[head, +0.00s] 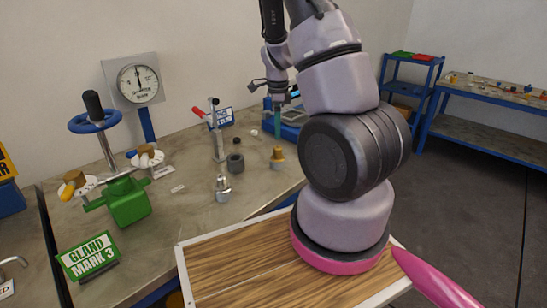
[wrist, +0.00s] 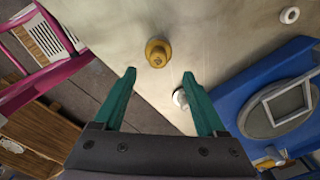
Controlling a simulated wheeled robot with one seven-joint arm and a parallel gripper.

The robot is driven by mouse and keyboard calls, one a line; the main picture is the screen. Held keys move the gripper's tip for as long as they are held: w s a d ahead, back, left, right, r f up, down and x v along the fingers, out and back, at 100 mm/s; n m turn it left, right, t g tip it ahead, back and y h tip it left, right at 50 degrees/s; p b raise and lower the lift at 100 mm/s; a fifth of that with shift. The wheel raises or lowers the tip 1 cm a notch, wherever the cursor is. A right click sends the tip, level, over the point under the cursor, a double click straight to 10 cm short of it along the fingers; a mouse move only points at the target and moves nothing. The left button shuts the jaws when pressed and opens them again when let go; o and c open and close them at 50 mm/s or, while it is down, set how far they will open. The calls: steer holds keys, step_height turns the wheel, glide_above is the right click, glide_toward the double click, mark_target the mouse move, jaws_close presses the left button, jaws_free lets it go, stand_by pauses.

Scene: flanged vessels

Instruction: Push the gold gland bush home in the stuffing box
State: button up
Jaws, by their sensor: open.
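My gripper (wrist: 159,74) is open with nothing between its green fingers; in the head view (head: 278,112) it hangs above the far right of the bench. A gold knobbed piece (wrist: 157,53) stands on the bench just beyond the fingertips in the wrist view, apart from them. In the head view this gold piece (head: 277,154) appears below my gripper, with a grey lower part. A green valve body (head: 127,203) with a blue handwheel (head: 95,121) stands at the left. Gold parts sit on white flanges beside it, left (head: 73,178) and right (head: 146,150). I cannot tell which gold part is the gland bush, or see its seating.
A "GLAND MARK 3" sign (head: 88,256) stands at the front left. A silver fitting (head: 222,188), a dark ring (head: 235,163) and a red-handled clamp (head: 216,130) stand mid-bench. A blue tray (wrist: 285,88) lies right of my gripper. A pressure gauge (head: 138,82) stands behind.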

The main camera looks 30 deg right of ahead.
mark_target(278, 147)
step_height(278, 147, down, 9)
steer(key=shift+s+r, duration=0.1)
steer(key=shift+s, duration=0.05)
jaws_close()
stand_by(0.4)
